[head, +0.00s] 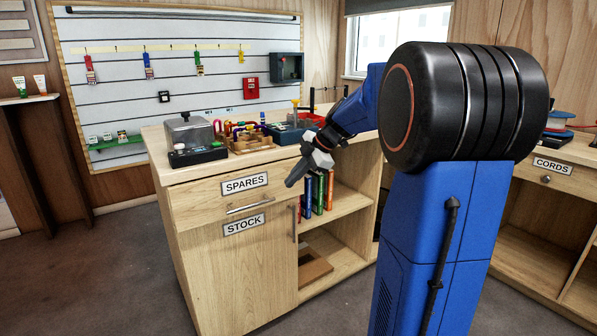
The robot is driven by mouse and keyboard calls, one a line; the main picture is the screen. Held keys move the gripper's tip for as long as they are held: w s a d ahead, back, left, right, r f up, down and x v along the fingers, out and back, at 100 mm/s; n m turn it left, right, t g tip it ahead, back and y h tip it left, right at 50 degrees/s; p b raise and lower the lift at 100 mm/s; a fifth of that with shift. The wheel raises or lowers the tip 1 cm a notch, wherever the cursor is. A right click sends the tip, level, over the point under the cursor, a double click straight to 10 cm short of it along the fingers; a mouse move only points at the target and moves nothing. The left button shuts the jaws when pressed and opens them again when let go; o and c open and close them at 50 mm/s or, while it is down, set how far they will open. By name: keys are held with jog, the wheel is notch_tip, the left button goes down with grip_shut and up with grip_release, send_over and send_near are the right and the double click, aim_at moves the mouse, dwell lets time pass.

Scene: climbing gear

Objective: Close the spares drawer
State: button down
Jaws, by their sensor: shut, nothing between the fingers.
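The spares drawer (205,202) is the pale wood drawer at the top left of the wooden cabinet, with a SPARES label (245,184) and a bar handle (249,205) on its front. Its front looks flush or nearly flush with the cabinet; I cannot tell whether a small gap is left. My gripper (290,182) is shut and empty, pointing down and left near the right end of the drawer front. I cannot tell whether it touches the drawer.
A STOCK door (240,270) is below the drawer, beside open shelves with upright books (318,192). On the counter stand a scale (197,152), a wooden tray (250,144) and a blue bin (290,131). Floor (90,280) at left is clear.

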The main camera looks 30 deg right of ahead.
aim_at(270, 192)
jog(key=w+f, duration=0.1)
jog(key=w+a+f, duration=0.1)
jog(key=w, duration=0.1)
jog(key=w+f, duration=0.1)
jog(key=shift+w+a+f, duration=0.1)
jog(key=shift+w+a, duration=0.15)
jog(key=shift+a, duration=0.05)
jog(key=shift+w, duration=0.65)
